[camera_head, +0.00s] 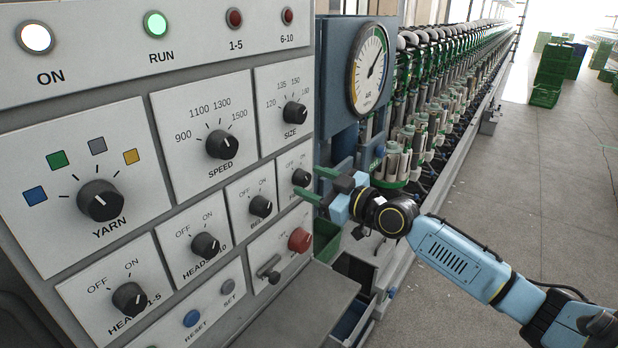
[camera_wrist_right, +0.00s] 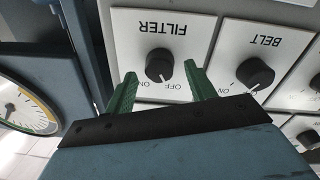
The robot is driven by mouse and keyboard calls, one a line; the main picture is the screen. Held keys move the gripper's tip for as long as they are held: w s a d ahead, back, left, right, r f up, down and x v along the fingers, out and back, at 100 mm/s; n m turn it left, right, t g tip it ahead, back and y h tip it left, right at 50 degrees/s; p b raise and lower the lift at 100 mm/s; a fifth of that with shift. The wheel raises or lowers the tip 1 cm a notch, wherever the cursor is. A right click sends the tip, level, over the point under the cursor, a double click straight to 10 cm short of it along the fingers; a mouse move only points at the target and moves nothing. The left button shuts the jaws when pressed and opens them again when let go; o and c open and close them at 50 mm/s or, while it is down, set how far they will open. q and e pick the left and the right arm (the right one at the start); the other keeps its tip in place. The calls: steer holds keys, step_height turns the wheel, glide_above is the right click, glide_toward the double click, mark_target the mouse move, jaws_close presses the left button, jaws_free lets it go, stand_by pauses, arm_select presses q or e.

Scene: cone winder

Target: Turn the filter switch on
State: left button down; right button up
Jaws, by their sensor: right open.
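The filter switch (camera_wrist_right: 159,64) is a black round knob on a white plate, upside down in the right wrist view. Its pale pointer mark seems turned toward OFF. In the head view the filter switch (camera_head: 301,177) is at the right edge of the panel, its label partly hidden by my gripper. My right gripper (camera_head: 309,183) is open, its green fingers pointing at the panel. In the right wrist view the fingertips (camera_wrist_right: 160,70) are on either side of the knob, seemingly short of it; contact cannot be told. My left gripper is not in view.
The belt knob (camera_head: 260,206) is beside the filter switch, with a red button (camera_head: 299,240) below. A pressure gauge (camera_head: 370,70) hangs on the blue housing to the right. A grey shelf (camera_head: 300,310) juts out below the panel.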

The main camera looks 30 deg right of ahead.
steer(key=shift+x, duration=0.85)
steer(key=c, duration=1)
steer(key=shift+o, duration=0.2)
steer(key=m, duration=0.6)
steer(key=m+p, duration=0.1)
steer(key=m, duration=0.4)
steer(key=shift+d+m+g, duration=0.15)
steer(key=shift+m+g, duration=0.15)
